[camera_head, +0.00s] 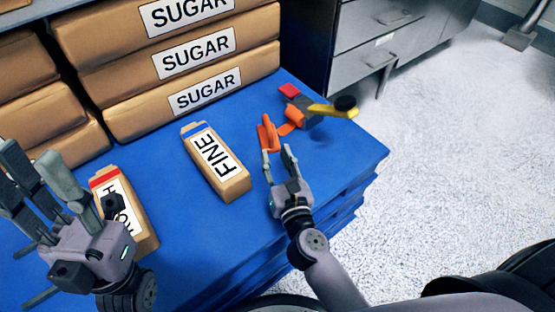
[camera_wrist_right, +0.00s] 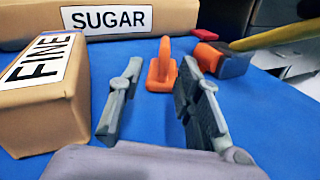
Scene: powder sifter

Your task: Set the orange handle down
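My right gripper (camera_head: 277,153) is open. In the right wrist view its two fingers (camera_wrist_right: 160,85) are apart, with the handle just beyond the tips, in line with the gap; I see no grip on it. My left gripper (camera_head: 42,165) is at the lower left, with its fingers apart and nothing seen between them.
A FINE box (camera_head: 215,162) lies left of the right gripper. A red-striped box (camera_head: 123,205) is beside the left gripper. Brown SUGAR packages (camera_head: 190,65) are stacked behind. A yellow-handled tool (camera_head: 335,110) with orange and red parts lies right of the handle. The table's right edge (camera_head: 385,150) is near.

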